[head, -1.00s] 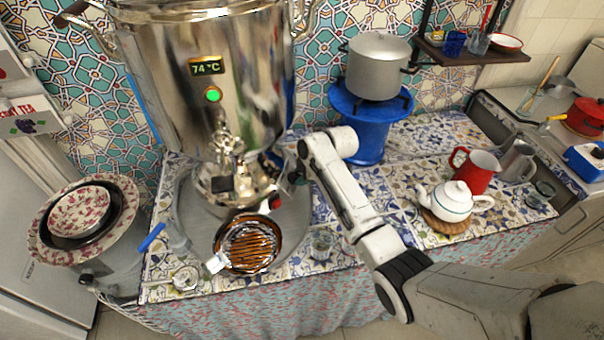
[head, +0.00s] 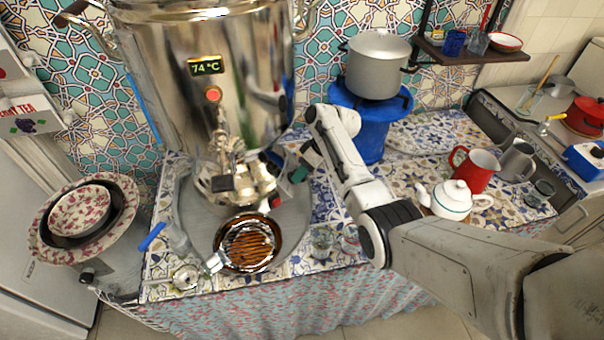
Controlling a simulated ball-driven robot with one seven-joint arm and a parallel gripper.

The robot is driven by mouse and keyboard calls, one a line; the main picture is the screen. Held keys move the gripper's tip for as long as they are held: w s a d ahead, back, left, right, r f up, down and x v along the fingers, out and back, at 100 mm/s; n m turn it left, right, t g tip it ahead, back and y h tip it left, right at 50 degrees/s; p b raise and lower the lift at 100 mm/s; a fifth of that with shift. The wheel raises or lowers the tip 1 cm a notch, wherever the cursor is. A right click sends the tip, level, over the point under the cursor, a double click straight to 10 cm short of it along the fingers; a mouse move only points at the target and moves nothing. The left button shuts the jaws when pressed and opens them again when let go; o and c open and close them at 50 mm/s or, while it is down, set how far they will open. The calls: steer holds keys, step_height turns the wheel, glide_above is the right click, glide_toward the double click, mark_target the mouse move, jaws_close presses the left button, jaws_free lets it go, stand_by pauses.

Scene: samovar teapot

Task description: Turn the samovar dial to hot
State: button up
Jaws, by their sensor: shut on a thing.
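The large polished metal samovar (head: 160,85) stands on a round grey tray (head: 190,212) at the left of the counter. Its display (head: 206,67) reads 74 °C, and the round light (head: 213,94) below it is red. A metal tap (head: 222,150) is on its front. My gripper (head: 297,172) is at the right side of the samovar's base, shut on what appears to be the dial. The dial itself is hidden by my gripper, so its setting cannot be read.
A brown glass dish (head: 247,264) sits under the tap. Small glasses (head: 321,238) stand at the counter's front edge. A white teapot (head: 452,200), a red pitcher (head: 475,168) and a blue stove (head: 370,140) with a grey pot (head: 378,67) are to the right.

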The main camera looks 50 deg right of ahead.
steer(key=shift+m, duration=0.5)
steer(key=shift+y, duration=0.3)
steer(key=o, duration=0.7)
steer(key=b+v, duration=0.1)
steer(key=v, duration=0.9)
steer(key=shift+d+r, duration=0.2)
steer(key=shift+r, duration=0.2)
